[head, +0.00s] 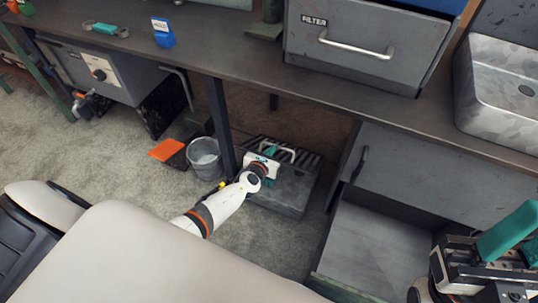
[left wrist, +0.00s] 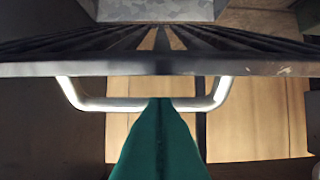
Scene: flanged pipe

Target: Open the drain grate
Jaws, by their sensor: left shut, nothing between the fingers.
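The drain grate (head: 308,161) is a dark slatted panel with a pale bar handle (head: 287,149), at the grey floor box (head: 285,197) under the bench. The left wrist view shows the grate (left wrist: 240,67) nearly edge-on, with its U-shaped handle (left wrist: 110,104) below the edge. My left gripper (head: 270,152) is at the handle. Its teal fingers (left wrist: 158,110) are shut and empty, their tips overlapping the middle of the handle bar in view; I cannot tell whether they touch it. How far the grate is tilted is unclear. My right gripper (head: 505,235) is at the lower right, away from the grate.
A bench leg (head: 221,125) and a metal bucket (head: 205,158) stand left of my left gripper. An orange sheet (head: 167,149) lies further left. A grey cabinet with an open drawer (head: 375,235) is right of the box. The bench top (head: 240,70) overhangs the grate.

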